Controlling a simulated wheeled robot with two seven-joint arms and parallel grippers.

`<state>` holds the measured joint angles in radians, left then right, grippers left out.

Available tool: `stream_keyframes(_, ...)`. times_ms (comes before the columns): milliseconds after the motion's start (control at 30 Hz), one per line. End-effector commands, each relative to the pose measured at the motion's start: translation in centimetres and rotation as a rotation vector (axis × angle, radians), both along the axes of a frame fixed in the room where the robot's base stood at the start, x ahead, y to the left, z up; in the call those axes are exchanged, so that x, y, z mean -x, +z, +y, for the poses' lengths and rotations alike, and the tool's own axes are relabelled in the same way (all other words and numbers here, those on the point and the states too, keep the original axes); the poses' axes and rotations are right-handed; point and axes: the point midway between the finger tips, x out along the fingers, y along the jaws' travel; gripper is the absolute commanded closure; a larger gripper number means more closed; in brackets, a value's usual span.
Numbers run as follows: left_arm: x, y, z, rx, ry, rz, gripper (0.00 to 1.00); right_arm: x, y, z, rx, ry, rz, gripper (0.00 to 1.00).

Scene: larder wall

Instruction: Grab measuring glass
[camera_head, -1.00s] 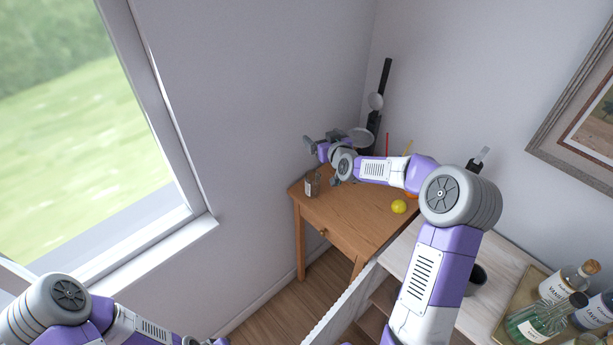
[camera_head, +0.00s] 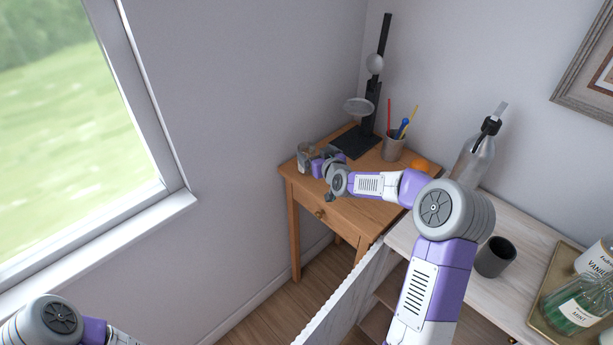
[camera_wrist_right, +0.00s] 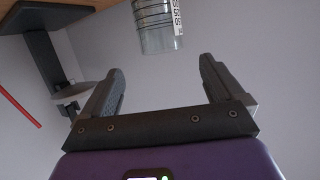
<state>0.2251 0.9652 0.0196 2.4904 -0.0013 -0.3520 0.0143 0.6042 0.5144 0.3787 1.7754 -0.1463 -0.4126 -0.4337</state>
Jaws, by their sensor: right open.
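The measuring glass (camera_head: 304,152) is a small clear glass near the left edge of the wooden table; my right gripper partly covers it in the head view. In the right wrist view the measuring glass (camera_wrist_right: 158,30) appears upside down, with dark printed marks on a white strip. My right gripper (camera_wrist_right: 160,66) is open and empty. The glass lies just beyond its fingertips, roughly centred between them; I see no contact. In the head view the right gripper (camera_head: 311,164) is low beside the glass. Only part of my left arm shows; its gripper is out of view.
The wooden table (camera_head: 350,212) also bears a black stand (camera_head: 371,110) with a round plate, a pencil cup (camera_head: 393,148) and an orange fruit (camera_head: 420,165). On the pale counter at right stand a bottle (camera_head: 473,160), a dark cup (camera_head: 495,256) and a tray (camera_head: 540,328) with bottles.

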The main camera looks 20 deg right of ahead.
Motion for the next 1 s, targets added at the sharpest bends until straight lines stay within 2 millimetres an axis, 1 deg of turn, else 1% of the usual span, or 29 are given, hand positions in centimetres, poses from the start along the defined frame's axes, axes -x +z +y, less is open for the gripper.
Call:
stream_keyframes(33,0.0,-1.3,0.0,0.0,0.0,0.0,1.0,0.0,-1.2,0.0,0.0,0.0,-0.002,0.05)
stream_keyframes(167,0.0,-1.9,0.0,0.0,0.0,-0.001,1.0,-0.1,-1.9,0.0,0.0,0.0,-0.002,0.05)
stream_keyframes(267,0.0,-2.0,0.0,0.0,-0.001,-0.001,1.0,-0.5,-2.0,0.0,0.0,0.0,-0.002,0.05)
stream_keyframes(567,0.0,-2.0,0.0,0.0,-0.001,-0.001,1.0,-3.0,-2.7,0.0,0.0,0.001,-0.001,0.05)
stream_keyframes(800,0.0,-2.1,0.0,0.0,0.0,-0.001,1.0,-6.0,-3.4,0.1,0.0,0.0,-0.002,0.05)
stream_keyframes(900,0.0,-2.1,0.0,0.0,0.0,-0.001,1.0,-6.8,-3.7,0.1,-0.001,0.0,-0.001,0.05)
stream_keyframes(1000,0.0,-2.2,0.0,0.0,0.0,-0.001,1.0,-7.2,-3.8,0.0,-0.001,-0.001,-0.001,0.05)
